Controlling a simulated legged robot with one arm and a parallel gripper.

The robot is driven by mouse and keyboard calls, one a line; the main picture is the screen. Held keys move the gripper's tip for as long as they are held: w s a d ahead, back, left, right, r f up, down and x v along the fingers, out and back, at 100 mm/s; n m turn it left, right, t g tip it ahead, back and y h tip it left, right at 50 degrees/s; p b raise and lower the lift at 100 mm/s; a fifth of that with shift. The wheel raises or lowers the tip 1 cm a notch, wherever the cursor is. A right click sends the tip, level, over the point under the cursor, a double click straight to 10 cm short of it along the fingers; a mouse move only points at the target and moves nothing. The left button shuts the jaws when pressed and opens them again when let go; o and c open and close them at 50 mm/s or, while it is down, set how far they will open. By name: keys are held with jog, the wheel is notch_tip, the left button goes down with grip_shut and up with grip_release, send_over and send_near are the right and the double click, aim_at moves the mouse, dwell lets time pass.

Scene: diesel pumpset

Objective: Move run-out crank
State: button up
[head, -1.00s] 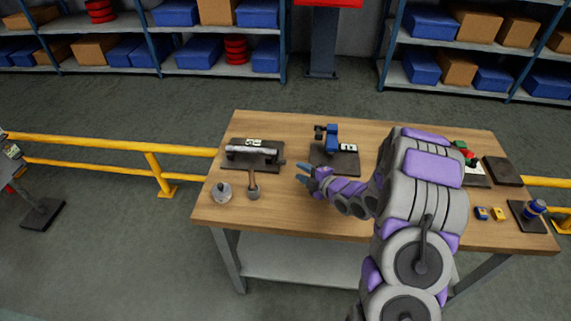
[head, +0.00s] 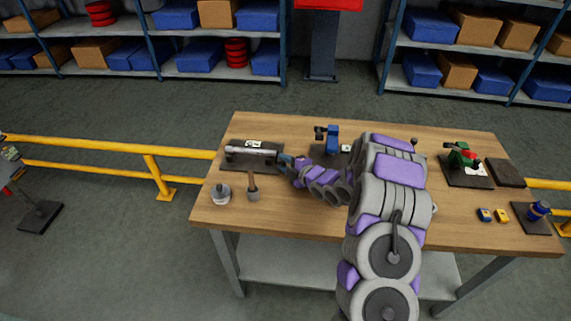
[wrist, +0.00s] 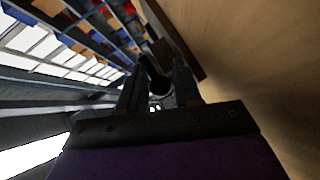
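A fixture at the table's left has a grey horizontal shaft (head: 252,151) on a dark base plate (head: 238,164); I take it to be the run-out crank. My gripper (head: 286,161) is at the shaft's right end and covers that end in the head view. In the wrist view my gripper (wrist: 158,78) has its two dark fingers apart, with a dark rounded part (wrist: 157,80) showing between or just beyond them. I cannot tell whether the fingers touch it. A brown-handled piece with a grey end (head: 253,192) lies in front of the fixture.
A round grey piece (head: 220,194) stands at the table's front left. A blue device (head: 331,139) stands behind my arm. A yellow rail (head: 110,145) runs left.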

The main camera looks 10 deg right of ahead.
jog(key=shift+d, duration=0.1)
grip_shut()
jog(key=shift+r+p, duration=0.2)
jog(key=shift+p, duration=0.3)
jog(key=r+m+g+p, duration=0.1)
jog(key=g+p, duration=0.1)
jog(key=p, duration=0.3)
jog(key=shift+r+p, duration=0.2)
jog(key=shift+p, duration=0.15)
jog(key=p, duration=0.2)
jog(key=m+g+p, duration=0.1)
jog(key=p, duration=0.2)
jog(key=shift+w+r, duration=0.1)
jog(key=shift+r, duration=0.2)
jog(key=shift+f+p, duration=0.15)
jog(key=shift+p, duration=0.3)
